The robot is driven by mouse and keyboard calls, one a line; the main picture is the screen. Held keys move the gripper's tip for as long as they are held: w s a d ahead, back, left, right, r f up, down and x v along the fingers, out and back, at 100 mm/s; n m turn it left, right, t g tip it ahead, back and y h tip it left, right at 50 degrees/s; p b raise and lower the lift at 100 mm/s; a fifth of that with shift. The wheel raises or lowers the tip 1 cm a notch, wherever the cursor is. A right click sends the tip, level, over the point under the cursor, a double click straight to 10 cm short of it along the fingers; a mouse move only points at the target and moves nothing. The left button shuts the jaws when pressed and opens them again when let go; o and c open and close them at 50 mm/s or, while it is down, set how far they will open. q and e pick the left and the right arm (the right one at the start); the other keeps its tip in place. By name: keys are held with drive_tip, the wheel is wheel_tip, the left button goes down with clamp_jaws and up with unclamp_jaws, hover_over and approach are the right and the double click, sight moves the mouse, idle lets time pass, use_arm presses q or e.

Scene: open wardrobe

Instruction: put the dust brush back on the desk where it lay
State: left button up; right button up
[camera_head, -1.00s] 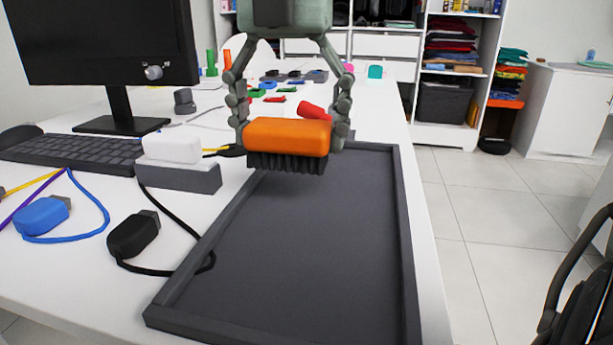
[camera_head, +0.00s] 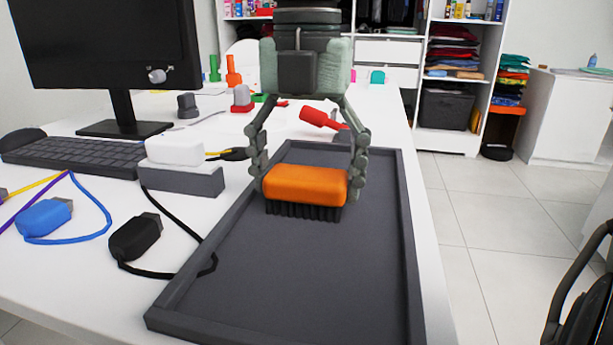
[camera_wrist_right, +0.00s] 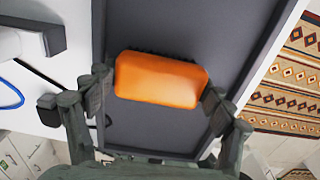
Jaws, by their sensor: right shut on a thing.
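The dust brush (camera_head: 305,186) has an orange back and black bristles pointing down. My right gripper (camera_head: 308,188) is shut on it, a finger at each end. The brush is over the far half of the dark grey tray (camera_head: 400,235) on the white desk (camera_head: 432,285). I cannot tell whether the bristles touch the tray floor. The right wrist view shows the brush (camera_wrist_right: 160,79) between the fingers of the gripper (camera_wrist_right: 155,92), above the tray floor. My left gripper is not in view.
Left of the tray are a white block on a grey stand (camera_head: 182,180), a black plug with a cable (camera_head: 134,237), a blue plug (camera_head: 44,217), a keyboard (camera_head: 75,157) and a monitor (camera_head: 105,45). A red object (camera_head: 318,117) lies behind the tray. The tray's near half is clear.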

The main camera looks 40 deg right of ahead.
sight(306, 173)
drive_tip(key=o, duration=1)
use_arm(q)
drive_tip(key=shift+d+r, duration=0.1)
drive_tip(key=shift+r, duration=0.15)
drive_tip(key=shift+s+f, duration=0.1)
use_arm(e)
drive_tip(key=shift+r+p, duration=0.2)
drive_tip(key=shift+p, duration=0.1)
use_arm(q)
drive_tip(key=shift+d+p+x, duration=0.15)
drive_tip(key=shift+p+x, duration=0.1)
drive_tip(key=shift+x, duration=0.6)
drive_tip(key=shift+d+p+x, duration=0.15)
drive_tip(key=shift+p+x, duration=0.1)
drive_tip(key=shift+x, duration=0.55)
use_arm(e)
drive_tip(key=shift+r, duration=5.95)
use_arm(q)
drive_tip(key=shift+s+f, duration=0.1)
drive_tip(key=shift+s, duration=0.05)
